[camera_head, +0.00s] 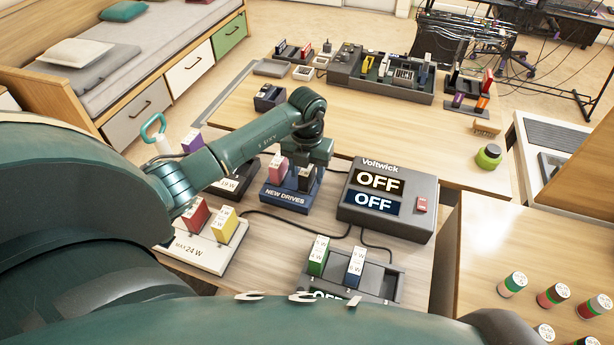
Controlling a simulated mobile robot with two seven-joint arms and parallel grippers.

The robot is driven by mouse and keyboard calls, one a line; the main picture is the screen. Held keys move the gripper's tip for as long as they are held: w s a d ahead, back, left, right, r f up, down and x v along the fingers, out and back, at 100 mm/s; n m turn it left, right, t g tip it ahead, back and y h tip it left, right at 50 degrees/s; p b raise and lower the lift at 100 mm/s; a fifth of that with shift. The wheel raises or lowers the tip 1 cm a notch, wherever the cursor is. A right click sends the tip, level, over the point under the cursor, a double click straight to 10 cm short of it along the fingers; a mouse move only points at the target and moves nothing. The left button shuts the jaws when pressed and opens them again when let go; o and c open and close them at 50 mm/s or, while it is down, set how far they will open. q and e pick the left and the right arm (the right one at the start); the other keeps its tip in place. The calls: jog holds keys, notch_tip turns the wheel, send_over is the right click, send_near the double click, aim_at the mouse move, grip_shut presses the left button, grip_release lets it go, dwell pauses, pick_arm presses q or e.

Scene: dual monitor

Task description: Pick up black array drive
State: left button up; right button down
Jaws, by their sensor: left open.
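A black drive (305,180) stands upright in the blue holder (283,198) marked NEW DRIVES, beside a pink drive (278,163). My left gripper (313,160) points down right above the black drive, and it is open. The wrist hides the top of the drive, and I cannot tell whether the fingers touch it. My right gripper is not in view.
The Voltwick box (428,190) with two OFF displays stands close to the right of the holder. A white tray (190,252) holds red and yellow drives. A dark dock (380,283) in front holds green and blue-based drives. Cables lie between them.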

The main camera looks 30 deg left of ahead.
pick_arm(q)
jog(key=shift+f, duration=0.8)
jog(key=shift+c, duration=0.3)
jog(key=c, duration=1)
